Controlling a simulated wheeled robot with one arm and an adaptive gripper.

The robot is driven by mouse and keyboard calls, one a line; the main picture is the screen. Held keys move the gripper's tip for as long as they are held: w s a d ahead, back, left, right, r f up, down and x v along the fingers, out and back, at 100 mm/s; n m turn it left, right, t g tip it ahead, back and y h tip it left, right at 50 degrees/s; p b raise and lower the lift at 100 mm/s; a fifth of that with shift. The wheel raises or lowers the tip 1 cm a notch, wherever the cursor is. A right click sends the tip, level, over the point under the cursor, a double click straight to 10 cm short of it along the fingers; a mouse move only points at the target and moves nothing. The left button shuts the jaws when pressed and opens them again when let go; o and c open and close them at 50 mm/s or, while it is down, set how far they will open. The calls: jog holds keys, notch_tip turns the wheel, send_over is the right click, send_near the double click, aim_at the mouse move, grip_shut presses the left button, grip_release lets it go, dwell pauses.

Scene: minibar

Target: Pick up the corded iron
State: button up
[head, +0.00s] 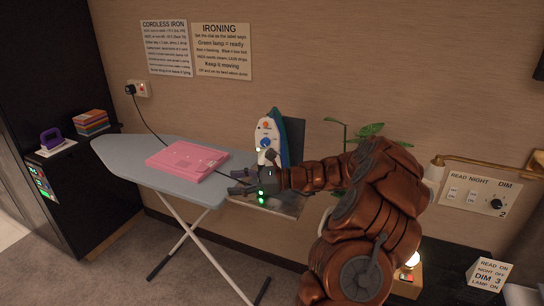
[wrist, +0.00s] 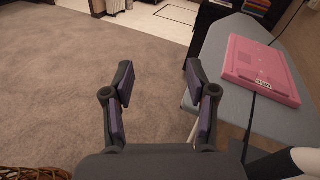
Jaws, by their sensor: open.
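A white, blue and teal iron (head: 268,137) stands upright at the right end of the grey ironing board (head: 125,160) in the head view. A black cord (head: 150,125) runs from the wall socket down to the board; its join to the iron is hidden. My gripper (head: 238,182) is in front of the iron, near the board's front edge, and partly covers the iron's lower part. In the wrist view my gripper (wrist: 158,70) is open and empty, with carpet between its fingers. A white and dark shape at that view's lower right may be part of the iron.
A purple object (head: 52,140) sits on the dark cabinet at left. A plant (head: 365,130) and lamp are right of the iron. Carpet before the board is clear.

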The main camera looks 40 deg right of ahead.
jog(key=d+f+m+t+h, duration=0.1)
jog(key=d+f+m, duration=0.1)
jog(key=d, duration=0.3)
jog(key=d+f+m+t+h, duration=0.1)
jog(key=d+f+m+t, duration=0.1)
jog(key=d, duration=0.4)
jog(key=d+f+m+t+h, duration=0.2)
jog(key=d+m, duration=0.1)
jog(key=d, duration=0.2)
jog(key=shift+w+d+f, duration=0.1)
jog(key=shift+w+d, duration=0.1)
jog(key=shift+d, duration=0.2)
jog(key=shift+d+p+x, duration=0.15)
jog(key=shift+p+x, duration=0.5)
jog(key=shift+x, duration=1.3)
jog(key=shift+d+p+x, duration=0.15)
jog(key=shift+p+x, duration=0.5)
jog(key=shift+x, duration=1.25)
jog(key=shift+w, duration=0.2)
grip_shut()
